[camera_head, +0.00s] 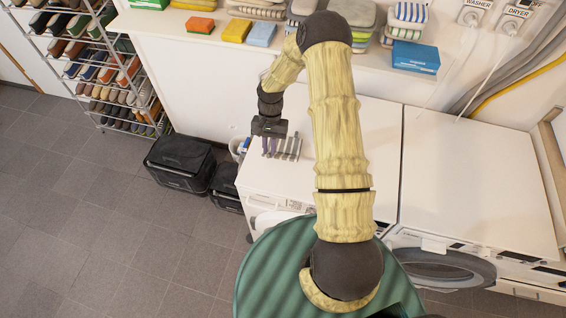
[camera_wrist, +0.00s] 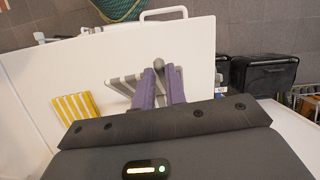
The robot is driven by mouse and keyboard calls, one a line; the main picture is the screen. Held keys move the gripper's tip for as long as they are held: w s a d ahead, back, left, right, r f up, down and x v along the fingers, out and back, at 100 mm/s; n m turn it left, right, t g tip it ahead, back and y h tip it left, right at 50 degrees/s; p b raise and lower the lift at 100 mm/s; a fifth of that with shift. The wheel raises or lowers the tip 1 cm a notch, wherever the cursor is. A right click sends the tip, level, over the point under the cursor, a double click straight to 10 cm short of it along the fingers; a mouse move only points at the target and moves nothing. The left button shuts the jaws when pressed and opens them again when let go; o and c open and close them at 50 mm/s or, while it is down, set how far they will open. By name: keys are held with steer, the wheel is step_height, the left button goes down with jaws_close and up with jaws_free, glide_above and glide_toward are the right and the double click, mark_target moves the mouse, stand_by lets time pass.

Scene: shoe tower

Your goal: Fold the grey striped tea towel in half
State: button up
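In the wrist view the towel (camera_wrist: 124,88) shows to the left of my fingers, with light and dark grey stripes. My gripper (camera_head: 269,146) is low over the towel's left part. In the wrist view my gripper's two purple fingers (camera_wrist: 158,72) point down close together, with a narrow grey strip and a small grey rounded bit between their tips. I cannot tell whether cloth is gripped. The fingers hide part of the towel.
A yellow-and-white striped cloth (camera_wrist: 75,107) lies on the same top. Black bins (camera_head: 180,162) stand left of the machine. A shelf (camera_head: 270,42) above holds folded cloths, sponges and a blue box (camera_head: 415,57). A shoe rack (camera_head: 100,70) stands far left. The right machine's top (camera_head: 475,185) is clear.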

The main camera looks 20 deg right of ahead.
steer(key=shift+w+d+r+p, duration=0.15)
steer(key=shift+r+p, duration=0.2)
steer(key=shift+r, duration=0.35)
steer(key=o, duration=1.4)
steer(key=shift+c, duration=0.2)
steer(key=shift+r, duration=0.1)
step_height(320, 180, up, 7)
steer(key=p, duration=0.4)
stand_by(0.5)
